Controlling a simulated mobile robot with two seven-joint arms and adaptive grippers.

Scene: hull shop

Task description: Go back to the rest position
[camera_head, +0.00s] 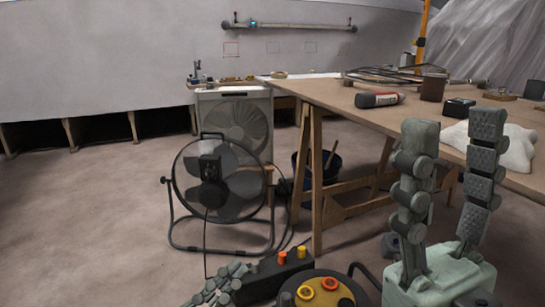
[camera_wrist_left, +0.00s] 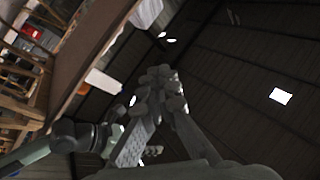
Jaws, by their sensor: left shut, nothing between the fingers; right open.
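My left gripper (camera_head: 220,285) shows at the bottom edge of the head view, low over the floor and only partly in frame. In the left wrist view its fingers (camera_wrist_left: 160,75) meet at the tips, with nothing between them. My right gripper (camera_head: 453,128) stands at the right of the head view with its two grey fingers pointing up and spread apart, empty. It stands in front of the workbench and partly hides it. The task names no object to handle.
A dark bucket (camera_head: 318,165) sits under the bench. Open floor (camera_head: 80,220) lies left.

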